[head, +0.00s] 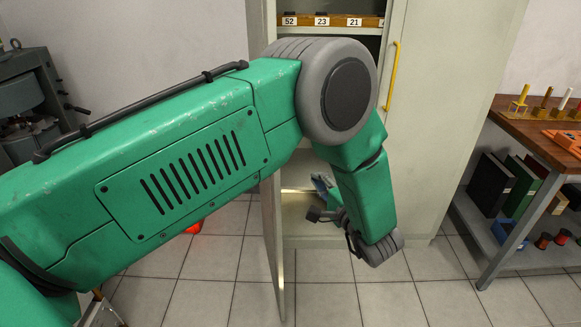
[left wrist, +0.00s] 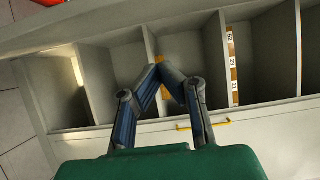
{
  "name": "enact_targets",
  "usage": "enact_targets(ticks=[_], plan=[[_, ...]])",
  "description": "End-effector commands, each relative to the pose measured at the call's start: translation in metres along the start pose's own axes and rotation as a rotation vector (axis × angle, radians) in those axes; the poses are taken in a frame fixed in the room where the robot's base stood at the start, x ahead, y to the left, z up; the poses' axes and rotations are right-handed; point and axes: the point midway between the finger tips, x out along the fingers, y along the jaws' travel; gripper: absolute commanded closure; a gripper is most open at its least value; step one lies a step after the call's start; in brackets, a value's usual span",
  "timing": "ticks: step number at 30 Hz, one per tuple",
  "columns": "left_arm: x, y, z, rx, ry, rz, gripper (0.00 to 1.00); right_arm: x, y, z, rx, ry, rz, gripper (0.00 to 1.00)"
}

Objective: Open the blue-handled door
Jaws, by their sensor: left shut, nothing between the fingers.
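A tall pale grey cabinet stands ahead. Its left door (head: 273,255) is swung open and seen nearly edge-on in the head view. No blue handle shows; my left arm covers much of this door. The right door (head: 440,110) is closed and has a yellow handle (head: 393,75), which also shows in the left wrist view (left wrist: 203,126). My left gripper (head: 322,188) is in front of the open cabinet, right of the open door's edge. In the left wrist view its fingers (left wrist: 164,68) are shut and empty, in front of the open compartments. My right gripper is not in view.
A shelf strip with number labels (head: 321,20) is inside the cabinet. A wooden-topped bench (head: 535,130) with binders and spools below stands at the right. A grey-green machine (head: 25,95) stands at the left. Tiled floor (head: 390,300) is clear in front of the cabinet.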

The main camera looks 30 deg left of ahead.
Motion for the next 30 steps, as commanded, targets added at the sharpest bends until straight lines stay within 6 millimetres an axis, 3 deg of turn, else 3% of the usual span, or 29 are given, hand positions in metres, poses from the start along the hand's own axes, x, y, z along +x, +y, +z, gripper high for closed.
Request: enact_targets(ticks=[5, 17, 22, 30], plan=[[0.016, -0.002, -0.001, 0.006, -0.01, -0.004, 1.0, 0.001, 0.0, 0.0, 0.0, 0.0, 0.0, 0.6], [0.1, -0.001, 0.0, 0.005, -0.007, -0.003, 1.0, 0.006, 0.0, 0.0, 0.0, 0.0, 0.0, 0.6], [0.104, -0.002, 0.026, 0.01, -0.006, -0.002, 1.0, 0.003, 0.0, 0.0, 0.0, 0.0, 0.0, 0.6], [0.107, -0.002, 0.038, 0.006, -0.004, -0.003, 1.0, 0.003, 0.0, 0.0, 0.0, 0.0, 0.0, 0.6]])
